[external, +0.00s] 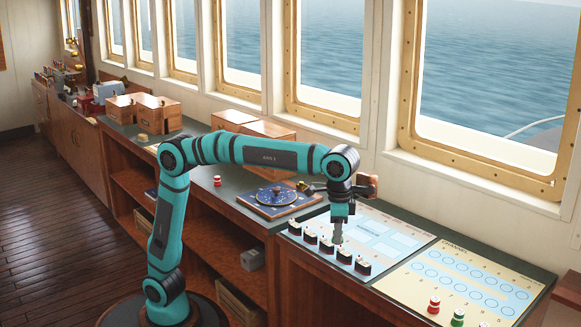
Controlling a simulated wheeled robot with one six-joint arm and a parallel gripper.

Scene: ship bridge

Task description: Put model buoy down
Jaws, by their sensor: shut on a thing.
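My gripper (340,214) points down over the left chart board (405,232), above the row of small dark ship models. It is shut on a small grey-green thing (338,233), which I take for the model buoy. The thing hangs upright below the fingers, close to the ship models; whether it touches the board I cannot tell. Other small buoy-like pieces, a red one (433,305) and a green one (458,317), stand on the front edge of the right board (470,262). Another red piece (217,180) stands far left on the counter.
Several dark ship models (327,246) line the left board's front edge. A blue round chart (278,196) on a wooden base lies to the left, with wooden boxes (252,130) behind. A brown object (370,184) shows just behind my wrist. The left board's right half is clear.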

